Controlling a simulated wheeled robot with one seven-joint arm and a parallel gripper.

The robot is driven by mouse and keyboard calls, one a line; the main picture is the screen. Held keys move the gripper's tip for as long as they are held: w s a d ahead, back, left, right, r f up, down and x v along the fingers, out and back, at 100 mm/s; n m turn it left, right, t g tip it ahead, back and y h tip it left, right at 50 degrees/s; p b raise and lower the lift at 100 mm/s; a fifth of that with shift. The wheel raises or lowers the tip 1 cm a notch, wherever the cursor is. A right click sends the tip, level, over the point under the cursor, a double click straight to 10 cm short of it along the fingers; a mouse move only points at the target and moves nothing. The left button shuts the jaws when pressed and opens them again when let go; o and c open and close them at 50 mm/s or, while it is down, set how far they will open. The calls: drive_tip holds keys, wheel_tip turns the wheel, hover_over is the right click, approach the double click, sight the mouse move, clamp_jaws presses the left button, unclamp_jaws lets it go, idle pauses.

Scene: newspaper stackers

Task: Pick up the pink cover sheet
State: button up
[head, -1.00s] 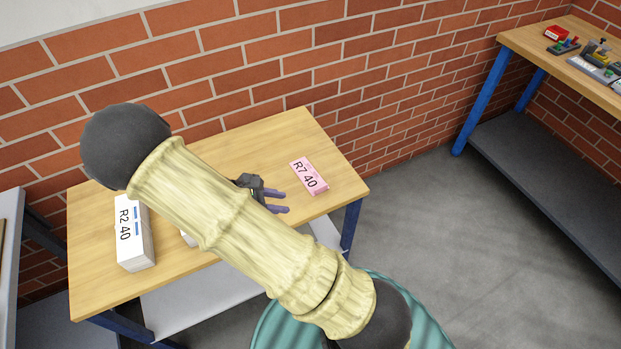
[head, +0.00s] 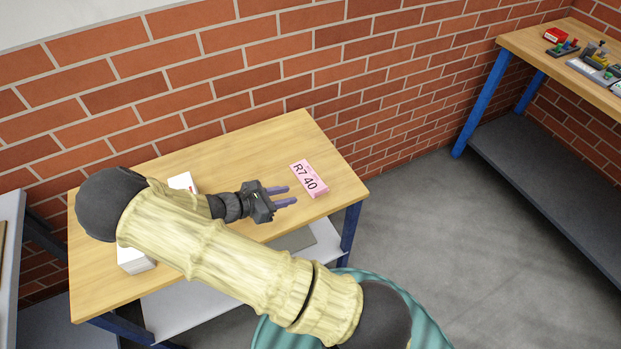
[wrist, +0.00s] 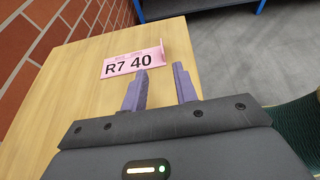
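The pink cover sheet (head: 309,179), marked "R7 40", lies near the right end of the wooden table (head: 245,150). It also shows in the wrist view (wrist: 134,61), just beyond my fingertips and a little left of their middle. My gripper (head: 291,196) is open, with its two purple fingers apart and nothing between them. It is above the table, to the left of and nearer than the pink sheet in the head view. The fingers point toward the right edge of the table, and a gap shows between them and the sheet in the head view.
A white stack (head: 135,260) at the table's left is mostly hidden by my arm. Another white item (head: 183,182) shows behind my arm. A brick wall (head: 180,80) runs along the back. A second table (head: 545,60) with small coloured items stands at the far right.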

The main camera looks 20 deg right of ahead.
sight(319, 191)
drive_tip(key=p+x, duration=0.1)
drive_tip(key=x, duration=0.6)
drive_tip(key=shift+d+f, duration=0.1)
drive_tip(key=shift+d, duration=0.1)
drive_tip(key=shift+f+p+x, duration=0.2)
drive_tip(key=shift+p+x, duration=0.2)
drive_tip(key=shift+x, duration=0.85)
drive_tip(key=shift+f+p+x, duration=0.15)
drive_tip(key=shift+p+x, duration=0.2)
drive_tip(key=shift+x, duration=0.95)
drive_tip(key=shift+s, duration=0.15)
clamp_jaws()
